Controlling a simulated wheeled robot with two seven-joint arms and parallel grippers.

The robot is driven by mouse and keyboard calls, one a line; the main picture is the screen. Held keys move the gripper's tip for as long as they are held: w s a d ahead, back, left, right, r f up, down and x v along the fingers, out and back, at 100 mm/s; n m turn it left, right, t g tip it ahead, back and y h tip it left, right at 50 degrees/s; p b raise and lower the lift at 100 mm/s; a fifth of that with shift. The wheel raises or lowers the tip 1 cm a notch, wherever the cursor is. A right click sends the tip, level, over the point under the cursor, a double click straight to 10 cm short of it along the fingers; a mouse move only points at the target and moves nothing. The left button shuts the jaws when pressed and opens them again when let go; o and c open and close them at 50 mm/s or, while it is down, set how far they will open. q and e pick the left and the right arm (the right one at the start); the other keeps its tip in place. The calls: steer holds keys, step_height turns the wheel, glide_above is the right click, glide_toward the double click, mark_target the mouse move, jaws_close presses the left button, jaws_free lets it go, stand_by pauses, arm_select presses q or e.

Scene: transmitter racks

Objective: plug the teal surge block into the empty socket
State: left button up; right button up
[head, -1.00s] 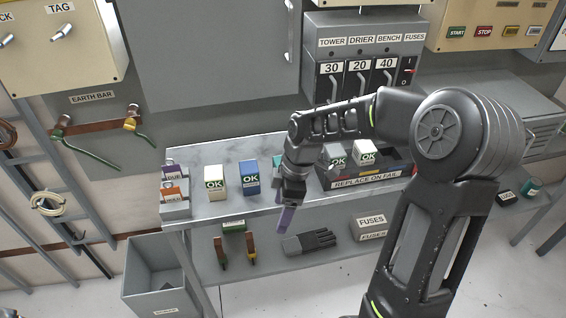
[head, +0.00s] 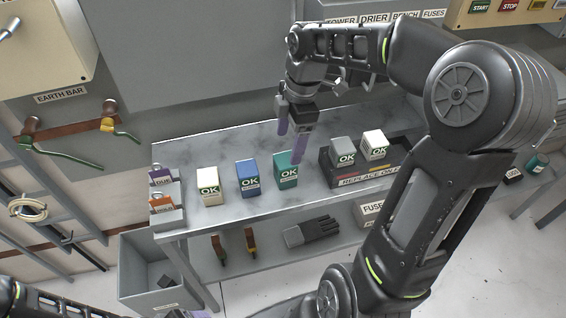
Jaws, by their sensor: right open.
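The teal block (head: 287,169) stands upright on the grey bench top, with an OK label on its front. My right gripper (head: 291,148) is open just above and behind it, its purple fingers pointing down. The empty socket cannot be made out; my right arm hides much of the rack panel above. At the bottom edge, a sliver of purple, apparently my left gripper (head: 199,314), barely shows.
A blue block (head: 248,179) and a cream block (head: 208,187) stand left of the teal one. A glove (head: 310,233) lies on the lower shelf. A grey bin (head: 150,285) stands at left.

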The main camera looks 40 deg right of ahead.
mark_target(286, 160)
steer(key=shift+s, duration=0.1)
steer(key=shift+a+f, duration=0.2)
steer(key=shift+f, duration=1.1)
steer(key=f, duration=0.3)
steer(key=f+p, duration=0.1)
steer(key=f, duration=0.1)
steer(key=shift+a+f, duration=0.1)
steer(key=shift+a, duration=0.2)
steer(key=shift+c, duration=0.2)
steer(key=c, duration=1.5)
steer(key=shift+c, duration=0.2)
steer(key=r, duration=1)
steer(key=shift+w+b, duration=0.2)
steer(key=shift+b, duration=0.15)
